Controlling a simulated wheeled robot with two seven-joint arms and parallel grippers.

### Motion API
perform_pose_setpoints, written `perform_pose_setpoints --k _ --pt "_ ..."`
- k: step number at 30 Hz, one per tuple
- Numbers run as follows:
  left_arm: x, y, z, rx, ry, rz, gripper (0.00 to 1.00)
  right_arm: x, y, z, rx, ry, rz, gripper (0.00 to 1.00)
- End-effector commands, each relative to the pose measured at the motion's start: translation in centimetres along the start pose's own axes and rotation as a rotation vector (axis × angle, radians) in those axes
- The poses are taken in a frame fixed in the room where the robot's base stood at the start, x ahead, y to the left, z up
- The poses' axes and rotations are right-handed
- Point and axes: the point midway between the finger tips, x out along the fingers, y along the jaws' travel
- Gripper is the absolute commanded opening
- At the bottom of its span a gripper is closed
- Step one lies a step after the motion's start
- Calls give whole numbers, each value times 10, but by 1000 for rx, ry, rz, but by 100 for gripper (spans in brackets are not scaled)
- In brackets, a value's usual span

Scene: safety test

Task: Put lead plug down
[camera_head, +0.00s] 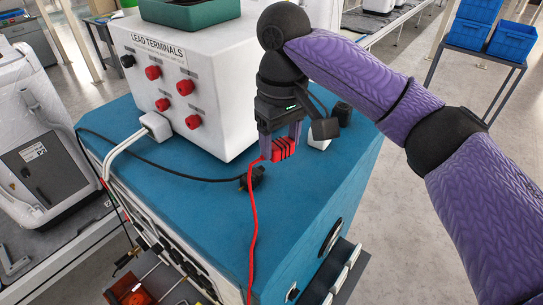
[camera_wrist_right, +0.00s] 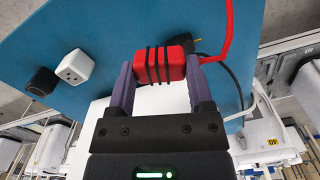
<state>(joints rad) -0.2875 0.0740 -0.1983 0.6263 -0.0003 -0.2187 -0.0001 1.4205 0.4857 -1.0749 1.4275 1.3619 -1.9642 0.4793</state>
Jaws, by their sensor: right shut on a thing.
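The lead plug is a red ribbed block (camera_head: 284,149) with a red cable (camera_head: 252,225) running from it down over the front of the blue top (camera_head: 200,210). My right gripper (camera_head: 280,143) points down over the blue top and is shut on the plug. In the right wrist view the plug (camera_wrist_right: 160,64) sits between the two purple fingertips (camera_wrist_right: 155,72). The plug's underside is hidden, so I cannot tell whether it touches the top. The white box labelled "LEAD TERMINALS" (camera_head: 215,115) with red knobs stands to the left. My left gripper is not in view.
A black plug (camera_head: 255,178) with a black cable lies close to the held plug. A white socket block (camera_head: 320,142) and a black cylinder (camera_head: 342,113) stand to the right. A white connector (camera_head: 157,125) is at the box's left. The front right of the top is clear.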

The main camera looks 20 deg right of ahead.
Motion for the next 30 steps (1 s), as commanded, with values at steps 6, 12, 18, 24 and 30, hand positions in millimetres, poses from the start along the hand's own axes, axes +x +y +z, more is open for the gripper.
perform_pose_setpoints --k 6,12,18,24,30 --pt "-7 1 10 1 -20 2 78 49 0 2 -2 -4 2 10" --pt "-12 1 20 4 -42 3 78 89 1 0 -1 -5 1 10" --pt "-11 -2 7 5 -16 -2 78 97 1 0 -2 -1 2 10" --pt "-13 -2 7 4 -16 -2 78 99 1 0 -1 -2 2 10" --pt "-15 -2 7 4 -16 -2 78 105 0 0 -1 -1 1 70"
